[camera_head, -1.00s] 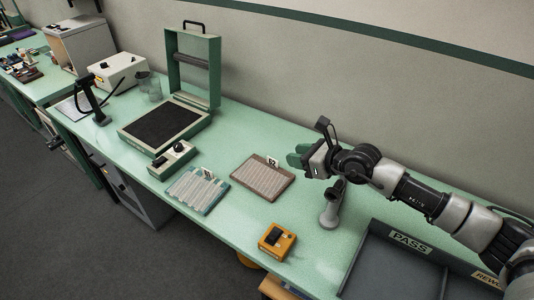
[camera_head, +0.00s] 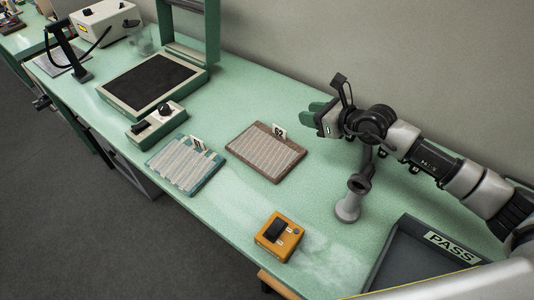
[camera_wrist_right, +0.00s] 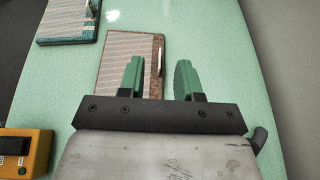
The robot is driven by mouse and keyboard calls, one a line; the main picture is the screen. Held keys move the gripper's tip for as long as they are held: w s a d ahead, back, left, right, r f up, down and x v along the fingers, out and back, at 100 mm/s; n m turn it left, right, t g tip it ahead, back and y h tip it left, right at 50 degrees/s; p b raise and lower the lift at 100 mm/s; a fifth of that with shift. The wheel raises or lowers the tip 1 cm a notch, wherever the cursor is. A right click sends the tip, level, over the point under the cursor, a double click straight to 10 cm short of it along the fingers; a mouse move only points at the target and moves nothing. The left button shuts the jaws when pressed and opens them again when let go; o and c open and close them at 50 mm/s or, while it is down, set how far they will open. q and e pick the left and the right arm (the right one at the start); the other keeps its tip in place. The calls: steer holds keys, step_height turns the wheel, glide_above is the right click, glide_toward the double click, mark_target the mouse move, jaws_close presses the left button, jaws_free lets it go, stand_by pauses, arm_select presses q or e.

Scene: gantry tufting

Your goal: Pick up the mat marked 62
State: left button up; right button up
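The mat marked 62 (camera_head: 265,153) is a brown-edged striped mat lying flat on the green table, with a small white tag (camera_head: 279,131) upright at its far edge. My right gripper (camera_head: 314,112) is to the right of the mat, apart from it in the head view. In the right wrist view the gripper's two green fingers (camera_wrist_right: 160,78) are spread apart with nothing between them, and the mat (camera_wrist_right: 120,60) shows beyond them, its tag edge in the gap. My left gripper is in neither view.
A teal striped mat (camera_head: 186,166) with its own tag lies left of the brown one. An orange box (camera_head: 279,237) sits near the front edge. A grey stand (camera_head: 349,205) is below my right arm. A dark PASS tray (camera_head: 412,252) is at the right.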

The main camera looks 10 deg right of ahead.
steer(key=b, duration=0.8)
glide_toward(278, 129)
steer(key=x, duration=0.2)
steer(key=p+x, duration=0.1)
steer(key=x, duration=0.1)
steer(key=shift+w+d+f, duration=0.1)
steer(key=shift+d+f, duration=0.1)
steer(key=shift+x, duration=3.1)
steer(key=shift+a+r, duration=0.1)
steer(key=shift+r, duration=0.05)
steer(key=shift+c, duration=0.3)
jaws_close()
